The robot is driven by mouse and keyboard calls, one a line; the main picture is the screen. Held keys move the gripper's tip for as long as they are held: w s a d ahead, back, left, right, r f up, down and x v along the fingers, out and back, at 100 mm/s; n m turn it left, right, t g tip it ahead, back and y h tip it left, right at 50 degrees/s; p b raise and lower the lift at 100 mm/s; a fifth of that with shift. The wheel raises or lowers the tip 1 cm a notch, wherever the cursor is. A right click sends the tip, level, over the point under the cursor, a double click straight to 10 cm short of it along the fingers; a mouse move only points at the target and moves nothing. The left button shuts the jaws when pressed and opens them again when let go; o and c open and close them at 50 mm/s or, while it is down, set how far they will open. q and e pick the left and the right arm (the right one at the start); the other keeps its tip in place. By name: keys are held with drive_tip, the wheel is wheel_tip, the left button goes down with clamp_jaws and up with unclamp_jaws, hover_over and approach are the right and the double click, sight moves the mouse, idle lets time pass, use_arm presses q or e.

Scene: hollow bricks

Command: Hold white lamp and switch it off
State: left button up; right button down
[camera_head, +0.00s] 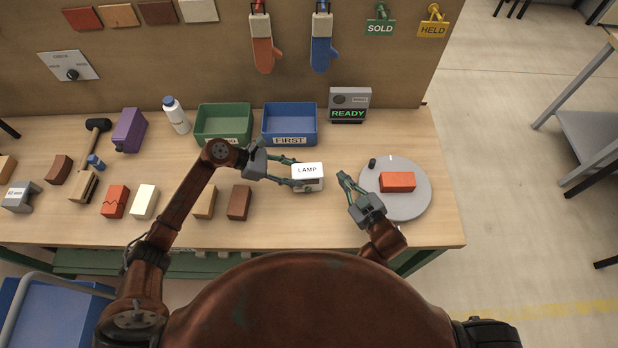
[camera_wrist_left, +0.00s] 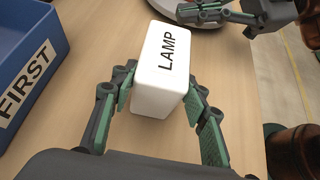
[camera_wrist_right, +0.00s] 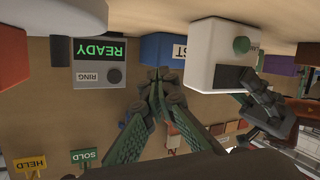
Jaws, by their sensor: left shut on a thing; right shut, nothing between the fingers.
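In the right wrist view the lamp (camera_wrist_right: 207,62) shows a round green button (camera_wrist_right: 242,44) on one face. My right gripper (camera_head: 344,181) is shut and empty, just right of the lamp and apart from it; its fingertips also show in the right wrist view (camera_wrist_right: 160,80).
A grey turntable (camera_head: 418,208) with a red brick (camera_head: 398,181) stands to the right. Behind are a green bin (camera_head: 222,122), a blue bin (camera_head: 289,124) marked FIRST, and a device reading READY (camera_head: 349,105). Several bricks lie at the left. Bare bench lies in front of the lamp.

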sight(314, 204)
drive_tip(key=s+a+f+m+g, duration=0.1)
drive_tip(key=s+a, duration=0.2)
drive_tip(key=s, duration=0.1)
drive_tip(key=s+a+f+m+g+y, duration=0.1)
drive_tip(key=s+a+f+g, duration=0.1)
drive_tip(key=s+a, duration=0.1)
drive_tip(key=s+a+f+m+g+y, duration=0.1)
drive_tip(key=s+a+f, duration=0.1)
drive_tip(key=s, duration=0.4)
drive_tip(key=shift+s+a+f, duration=0.1)
drive_tip(key=shift+a+f, duration=0.05)
drive_tip(key=shift+a, duration=0.3)
drive_tip(key=shift+w+a, duration=0.15)
drive_tip(key=shift+w, duration=2)
drive_tip(key=shift+w+a, duration=0.15)
drive_tip(key=shift+w, duration=2)
drive_tip(key=shift+g, duration=0.3)
drive_tip(key=shift+w, duration=0.4)
drive_tip(key=shift+s, duration=0.4)
